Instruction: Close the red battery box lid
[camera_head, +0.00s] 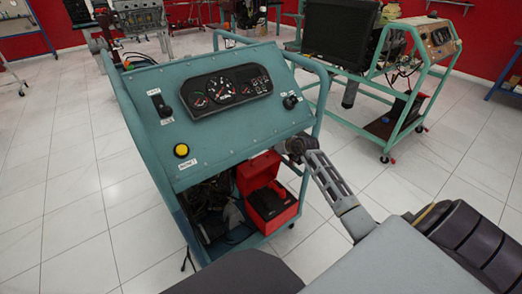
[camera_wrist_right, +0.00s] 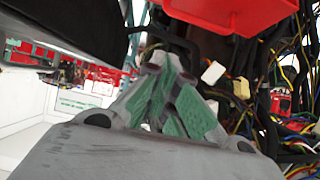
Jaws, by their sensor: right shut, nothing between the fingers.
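The red battery box (camera_head: 272,207) sits low on the frame under the teal instrument console, with a black battery inside it. Its red lid (camera_head: 258,172) stands raised at the back of the box, so the box is open. My right arm reaches in from the right, ending at the console's right edge; the gripper fingers are not clear there. In the right wrist view my right gripper (camera_wrist_right: 172,95), with green finger pads, is shut and empty. A red part (camera_wrist_right: 235,12) hangs just above it; I cannot tell whether it is lid or box. My left gripper is not in view.
The console (camera_head: 235,110) carries gauges, switches and a yellow button (camera_head: 181,150). Its teal side rail (camera_head: 321,95) runs near my right arm. Loose wires (camera_wrist_right: 290,130) crowd the right of the wrist view. Another engine stand (camera_head: 400,100) is behind on the right. Tiled floor is clear at left.

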